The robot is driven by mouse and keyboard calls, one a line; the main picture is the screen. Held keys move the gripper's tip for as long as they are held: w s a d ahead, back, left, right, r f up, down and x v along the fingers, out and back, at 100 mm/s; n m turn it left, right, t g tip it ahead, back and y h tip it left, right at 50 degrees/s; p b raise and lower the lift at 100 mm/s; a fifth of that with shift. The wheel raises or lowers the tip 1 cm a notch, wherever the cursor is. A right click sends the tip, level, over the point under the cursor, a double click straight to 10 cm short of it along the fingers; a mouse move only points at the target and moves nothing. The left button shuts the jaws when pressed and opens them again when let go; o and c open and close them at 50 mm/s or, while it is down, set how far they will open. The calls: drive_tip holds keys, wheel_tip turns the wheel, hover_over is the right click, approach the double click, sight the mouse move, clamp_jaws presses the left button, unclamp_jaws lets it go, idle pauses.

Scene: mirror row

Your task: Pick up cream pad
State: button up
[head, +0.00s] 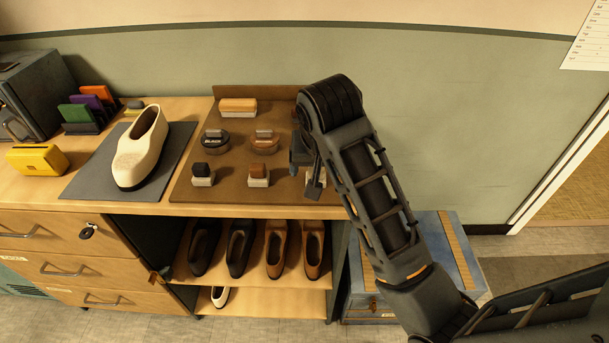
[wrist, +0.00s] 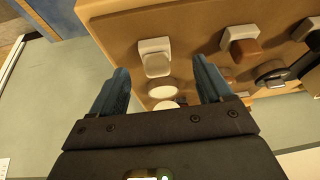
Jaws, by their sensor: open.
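The cream pad (wrist: 157,64) shows in the wrist view with its pale block, on the brown mat (wrist: 197,30). It lies beyond and between my two blue fingertips, with a visible gap on each side. My gripper (wrist: 160,68) is open and empty. In the head view my gripper (head: 306,172) hangs over the right end of the mat (head: 230,187). It hides most of the cream pad there; only a pale bit of the block shows.
A brown pad (head: 258,170) and a black pad (head: 203,169) stand to the left. Behind them are a brown-topped tin (head: 265,146) and a black tin (head: 215,142). A cream shoe (head: 138,152) sits on a grey mat. Pale round items (wrist: 163,90) lie near my fingers.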

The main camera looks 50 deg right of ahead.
drive_tip(key=b, duration=0.1)
drive_tip(key=w+d+f+b, duration=0.1)
drive_tip(key=d+f+b, duration=0.1)
drive_tip(key=b, duration=0.1)
drive_tip(key=shift+w+d+m+g, duration=0.15)
drive_tip(key=shift+d+m+g, duration=0.1)
drive_tip(key=shift+m+g, duration=0.05)
drive_tip(key=shift+x, duration=1.9)
drive_tip(key=shift+w, duration=0.1)
drive_tip(key=c, duration=1.1)
drive_tip(key=shift+r, duration=0.2)
